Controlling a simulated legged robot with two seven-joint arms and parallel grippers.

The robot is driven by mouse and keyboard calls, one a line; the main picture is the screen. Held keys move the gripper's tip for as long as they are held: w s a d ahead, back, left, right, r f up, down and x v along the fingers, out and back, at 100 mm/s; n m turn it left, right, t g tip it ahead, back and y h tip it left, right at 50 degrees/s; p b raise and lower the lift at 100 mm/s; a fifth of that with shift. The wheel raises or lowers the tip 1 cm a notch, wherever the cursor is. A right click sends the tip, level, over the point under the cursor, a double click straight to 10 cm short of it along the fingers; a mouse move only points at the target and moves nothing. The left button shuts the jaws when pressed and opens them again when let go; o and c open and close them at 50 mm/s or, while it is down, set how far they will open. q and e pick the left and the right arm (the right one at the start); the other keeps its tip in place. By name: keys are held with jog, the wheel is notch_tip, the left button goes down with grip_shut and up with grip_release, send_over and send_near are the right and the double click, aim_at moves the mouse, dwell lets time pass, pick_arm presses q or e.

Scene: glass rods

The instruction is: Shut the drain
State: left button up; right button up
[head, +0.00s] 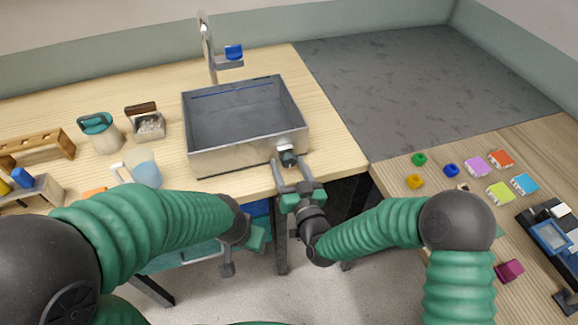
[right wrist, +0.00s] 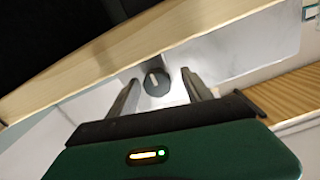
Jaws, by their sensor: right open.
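A grey metal sink basin (head: 245,150) sits on the wooden table. A dark round drain knob (head: 289,158) sticks out of its front wall near the right corner. In the right wrist view the knob (right wrist: 157,82) has a pale line on its face. My right gripper (head: 286,164) is open, its two fingers on either side of the knob. In the wrist view the fingers (right wrist: 160,86) also show apart, with the knob between them; I cannot tell whether they touch it. My left gripper (head: 240,255) is low in front of the table, its fingers not clear.
A tap (head: 207,45) with a blue handle stands behind the basin. A teal-topped pot (head: 100,132), a wooden-handled caddy (head: 148,122) and a clear jug (head: 144,167) stand left. Coloured blocks (head: 475,165) lie on the right table. A gap separates the tables.

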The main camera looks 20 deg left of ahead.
jog(key=shift+d+r, duration=0.1)
jog(key=shift+d, duration=0.25)
jog(key=shift+c, duration=0.2)
jog(key=shift+d, duration=0.15)
jog(key=shift+c, duration=2.4)
jog(key=c, duration=0.7)
pick_arm(q)
jog(key=shift+s+d+r, duration=0.15)
jog(key=shift+d, duration=0.25)
pick_arm(e)
grip_shut()
